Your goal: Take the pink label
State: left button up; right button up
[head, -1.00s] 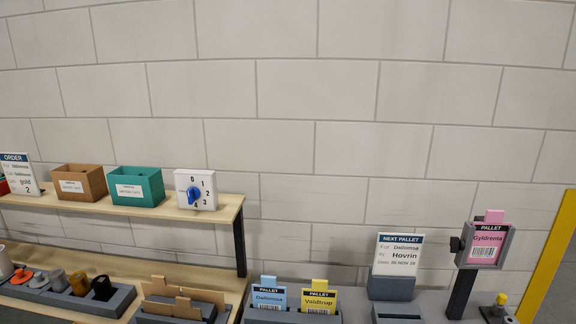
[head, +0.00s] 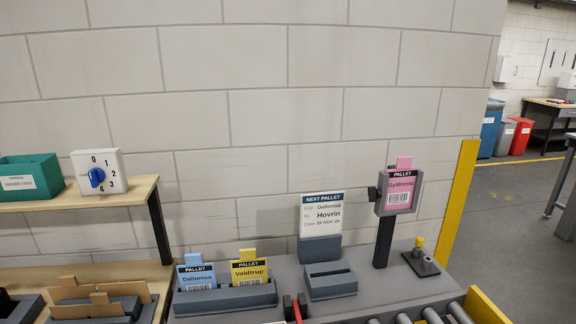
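The pink label (head: 400,193) is headed PALLET and reads Gyldrenta, with a barcode below. It sits upright in a grey frame holder (head: 382,207) on a dark post, and its pink tab sticks up above the frame. A blue label (head: 197,277) reading Dallomsa and a yellow label (head: 249,273) reading Valdtrup stand side by side in a grey rack (head: 226,299) at lower left. Neither of my grippers shows in the head view.
A NEXT PALLET card (head: 322,215) naming Hovrin stands behind an empty-looking grey slotted block (head: 330,281). A small stand with a yellow knob (head: 419,242) is right of the post. Rollers (head: 432,316) and a yellow post (head: 457,200) are at right. A red and black item (head: 294,308) is at the bottom edge.

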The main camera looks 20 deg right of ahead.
aim_at(402, 180)
jog(key=k+l, duration=0.1)
jog(key=l, duration=0.2)
jog(key=k+l+u, duration=0.1)
jog(key=l, duration=0.25)
jog(key=k+l, duration=0.15)
jog(key=l, duration=0.15)
jog(key=k+l, duration=0.1)
jog(key=l, duration=0.25)
jog(key=l+u, duration=0.1)
jog(key=l, duration=0.3)
jog(key=k+l+u, duration=0.15)
jog(key=l, duration=0.25)
jog(key=l+u, duration=0.1)
jog(key=l, duration=0.35)
jog(key=k+l+u, duration=0.15)
jog(key=l, duration=0.2)
jog(key=k+l+u, duration=0.1)
jog(key=l, duration=0.3)
jog(key=k+l+u, duration=0.1)
jog(key=l, duration=0.3)
jog(key=k, duration=0.05)
